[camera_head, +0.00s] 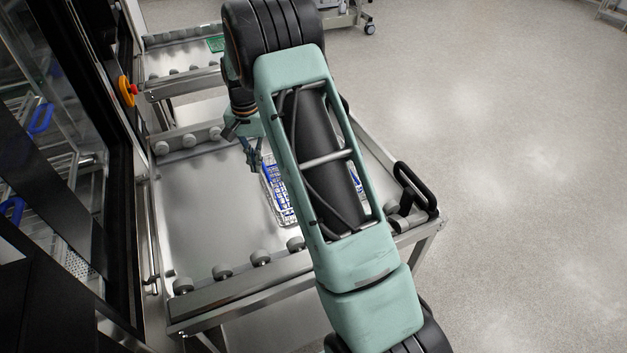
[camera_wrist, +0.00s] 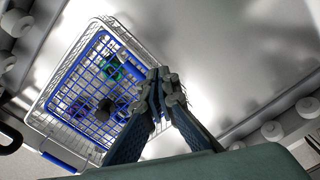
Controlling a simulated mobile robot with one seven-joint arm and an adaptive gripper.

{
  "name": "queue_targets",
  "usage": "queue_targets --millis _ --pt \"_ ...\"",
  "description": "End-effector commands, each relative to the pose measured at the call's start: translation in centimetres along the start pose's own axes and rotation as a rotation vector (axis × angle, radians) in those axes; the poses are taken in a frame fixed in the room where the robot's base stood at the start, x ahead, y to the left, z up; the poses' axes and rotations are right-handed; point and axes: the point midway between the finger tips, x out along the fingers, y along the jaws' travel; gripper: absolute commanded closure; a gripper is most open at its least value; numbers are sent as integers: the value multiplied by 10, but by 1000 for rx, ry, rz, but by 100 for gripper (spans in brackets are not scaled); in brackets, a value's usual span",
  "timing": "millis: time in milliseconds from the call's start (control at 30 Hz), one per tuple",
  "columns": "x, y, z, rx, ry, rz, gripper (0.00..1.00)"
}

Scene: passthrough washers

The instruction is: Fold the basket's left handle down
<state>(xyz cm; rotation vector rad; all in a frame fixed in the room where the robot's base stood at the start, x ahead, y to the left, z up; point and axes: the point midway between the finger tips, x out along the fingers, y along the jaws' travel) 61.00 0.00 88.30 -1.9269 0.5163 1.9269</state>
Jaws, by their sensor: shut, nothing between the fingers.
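The wire basket (camera_head: 272,196) lies on the steel cart top, partly hidden behind my arm in the head view. In the wrist view the basket (camera_wrist: 40,118) fills the left side, with a blue frame (camera_wrist: 64,76) over its mesh and small dark and green items inside. One blue handle (camera_wrist: 62,162) shows at its lower left edge. The left handle cannot be told apart clearly; my fingers cover part of the basket's near side. My gripper (camera_head: 252,168) is shut and empty, pointing down beside the basket's left edge. Its fingertips (camera_wrist: 164,84) overlap the basket's right edge; contact cannot be told.
The cart top (camera_head: 195,215) is bare left of the basket. Grey rollers (camera_head: 222,271) line its edges, and a black cart handle (camera_head: 416,187) stands at the right. A glass-fronted washer (camera_head: 60,120) stands close on the left. A second roller cart (camera_head: 185,60) is behind.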

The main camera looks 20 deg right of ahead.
Motion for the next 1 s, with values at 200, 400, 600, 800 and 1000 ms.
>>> queue_targets --millis 200,400,600,800,1000 --pt "0 0 0 0 0 0 100" --pt "0 0 0 0 0 0 100" --pt "8 0 0 0 -1 0 100" --pt "20 0 0 0 -1 0 100" --pt "30 0 0 0 -1 0 100"
